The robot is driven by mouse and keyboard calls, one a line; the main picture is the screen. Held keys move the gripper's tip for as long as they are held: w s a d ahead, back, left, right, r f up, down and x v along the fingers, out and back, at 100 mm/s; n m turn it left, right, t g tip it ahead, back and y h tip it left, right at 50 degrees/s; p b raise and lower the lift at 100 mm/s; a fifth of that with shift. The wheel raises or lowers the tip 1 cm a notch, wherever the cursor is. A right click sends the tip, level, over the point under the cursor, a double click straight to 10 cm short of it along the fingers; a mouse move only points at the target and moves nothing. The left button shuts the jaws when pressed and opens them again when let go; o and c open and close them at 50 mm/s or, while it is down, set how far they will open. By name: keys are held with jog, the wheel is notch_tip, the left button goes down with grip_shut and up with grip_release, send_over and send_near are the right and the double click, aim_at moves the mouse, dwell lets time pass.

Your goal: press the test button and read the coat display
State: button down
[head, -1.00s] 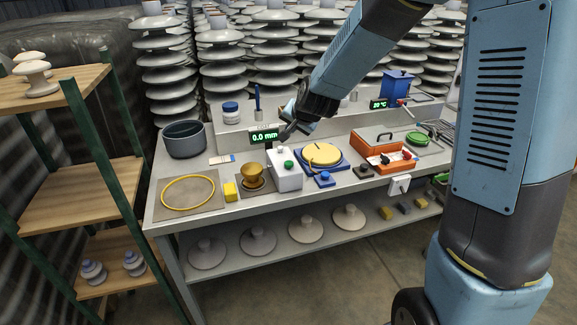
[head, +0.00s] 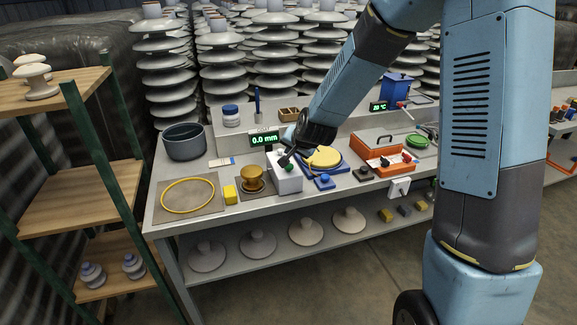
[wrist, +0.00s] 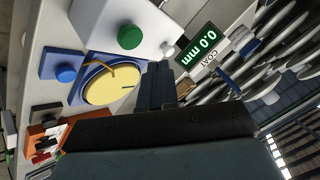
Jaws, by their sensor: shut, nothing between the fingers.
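The coat display (head: 264,139) reads 0.0 mm in green digits and stands at the back of the bench. It also shows in the wrist view (wrist: 198,46), turned sideways, with the label COAT beside it. The white box (head: 285,182) in front of it carries a round green button (head: 289,168), also seen in the wrist view (wrist: 129,37). My gripper (head: 285,159) is shut and empty, with its tips close above the green button. In the wrist view its fingers (wrist: 158,72) appear apart from the button; I cannot tell the exact gap.
A yellow disc on a blue base (head: 322,158), a blue button box (head: 324,181) and an orange toolbox (head: 385,163) lie to the right. A brown cup (head: 252,178) and yellow block (head: 229,194) stand left. Insulator stacks (head: 272,60) rise behind the bench.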

aim_at(291, 166)
jog(key=shift+f, duration=1.05)
dwell(1.4)
jog(key=shift+f, duration=0.35)
jog(key=shift+f, duration=0.7)
dwell(1.0)
jog(key=shift+r, duration=1.15)
jog(key=shift+r, duration=2.5)
